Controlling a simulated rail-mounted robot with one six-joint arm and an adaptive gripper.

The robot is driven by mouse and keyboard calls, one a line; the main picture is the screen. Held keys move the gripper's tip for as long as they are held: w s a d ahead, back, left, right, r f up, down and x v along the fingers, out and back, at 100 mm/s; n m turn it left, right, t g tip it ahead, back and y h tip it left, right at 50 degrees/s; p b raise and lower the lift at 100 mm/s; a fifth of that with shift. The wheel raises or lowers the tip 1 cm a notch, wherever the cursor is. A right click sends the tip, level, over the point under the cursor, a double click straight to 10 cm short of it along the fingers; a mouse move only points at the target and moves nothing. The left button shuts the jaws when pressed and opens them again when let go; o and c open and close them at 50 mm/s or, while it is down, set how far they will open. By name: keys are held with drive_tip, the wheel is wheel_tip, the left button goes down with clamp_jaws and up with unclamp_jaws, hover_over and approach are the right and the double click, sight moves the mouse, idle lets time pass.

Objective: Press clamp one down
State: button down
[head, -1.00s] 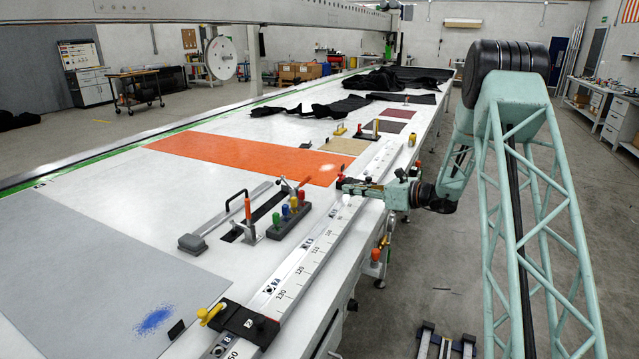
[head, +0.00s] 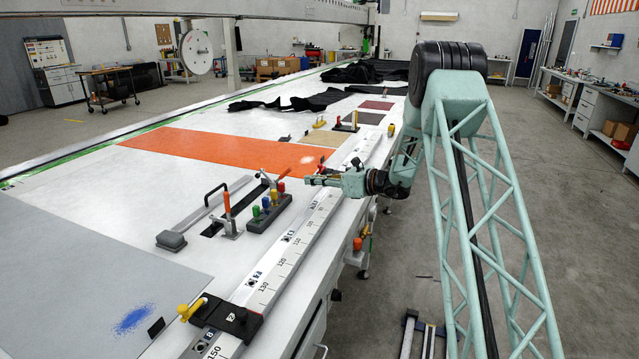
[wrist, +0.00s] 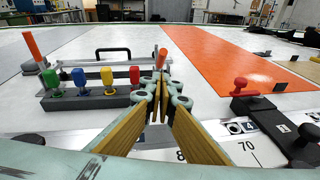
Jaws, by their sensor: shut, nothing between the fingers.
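My gripper (head: 308,180) is shut and empty. It hovers over the near side of the table, just right of a dark block with coloured knobs (head: 268,212). In the wrist view its fingertips (wrist: 160,82) point at the block's red-knob end. A toggle clamp with an upright orange handle (head: 227,204) stands left of the block; the handle also shows in the wrist view (wrist: 32,46). A second orange handle (wrist: 163,60) rises behind the block, just beyond the fingertips; in the head view it looks tilted. I cannot read which clamp is numbered one.
A numbered rail (head: 265,283) runs along the table edge. A black block with a yellow knob (head: 228,318) sits on its near end. An orange sheet (head: 210,148) lies beyond.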

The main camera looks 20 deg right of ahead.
drive_tip(key=shift+w+a+r+b, duration=0.15)
drive_tip(key=shift+w+a+r, duration=0.15)
drive_tip(key=shift+w+a, duration=0.35)
drive_tip(key=shift+w+a+r+b, duration=0.25)
drive_tip(key=shift+w+a, duration=0.25)
drive_tip(key=shift+w, duration=0.25)
drive_tip(key=shift+w+a+r+b, duration=0.1)
drive_tip(key=shift+w+a+r, duration=0.2)
drive_tip(key=shift+w+a, duration=0.35)
drive_tip(key=shift+w+d+r+p, duration=0.15)
drive_tip(key=shift+r+p, duration=0.1)
drive_tip(key=shift+p, duration=0.15)
